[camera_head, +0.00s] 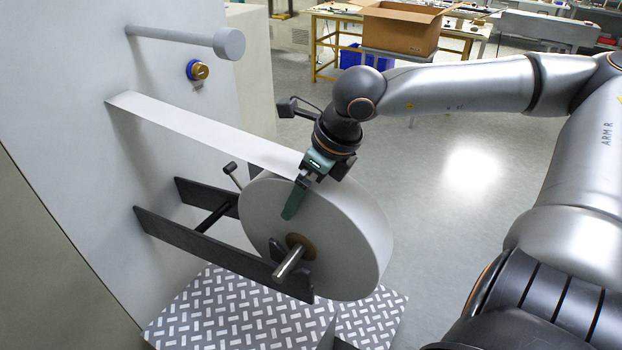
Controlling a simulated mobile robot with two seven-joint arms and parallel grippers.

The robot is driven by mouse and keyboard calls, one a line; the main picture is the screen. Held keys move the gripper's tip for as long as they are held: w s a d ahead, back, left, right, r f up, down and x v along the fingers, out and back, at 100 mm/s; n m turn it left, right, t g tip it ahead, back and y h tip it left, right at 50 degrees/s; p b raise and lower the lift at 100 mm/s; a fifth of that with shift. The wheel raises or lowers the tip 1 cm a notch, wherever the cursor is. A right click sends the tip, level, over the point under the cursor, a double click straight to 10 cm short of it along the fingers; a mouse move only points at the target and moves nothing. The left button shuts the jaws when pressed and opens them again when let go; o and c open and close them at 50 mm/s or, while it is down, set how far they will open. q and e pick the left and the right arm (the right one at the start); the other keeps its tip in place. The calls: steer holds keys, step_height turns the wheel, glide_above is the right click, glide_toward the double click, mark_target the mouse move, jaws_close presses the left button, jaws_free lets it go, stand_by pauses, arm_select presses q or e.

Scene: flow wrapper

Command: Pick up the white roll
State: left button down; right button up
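The white roll (345,240) stands upright on its edge in the middle of the view, with a brown core (300,247) and a metal spindle (288,263) through it. The spindle rests at the black bracket arms (205,250) fixed to the machine. A white web (205,130) runs from the top of the roll to the machine wall. My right gripper (293,205) is at the roll's upper edge, with one green finger across its near face. The other finger is hidden, so its opening is unclear. My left gripper is not clearly visible.
The machine's pale wall (60,100) fills the left, with a grey rod (180,38) and a blue-and-yellow knob (197,70) sticking out. A patterned floor plate (220,310) lies below the roll. A cardboard box (400,28) is at the back. Open floor lies right of the roll.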

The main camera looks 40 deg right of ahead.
steer(key=shift+c, duration=0.2)
steer(key=c, duration=1.5)
steer(key=shift+w+r, duration=0.1)
steer(key=shift+r, duration=0.05)
jaws_close()
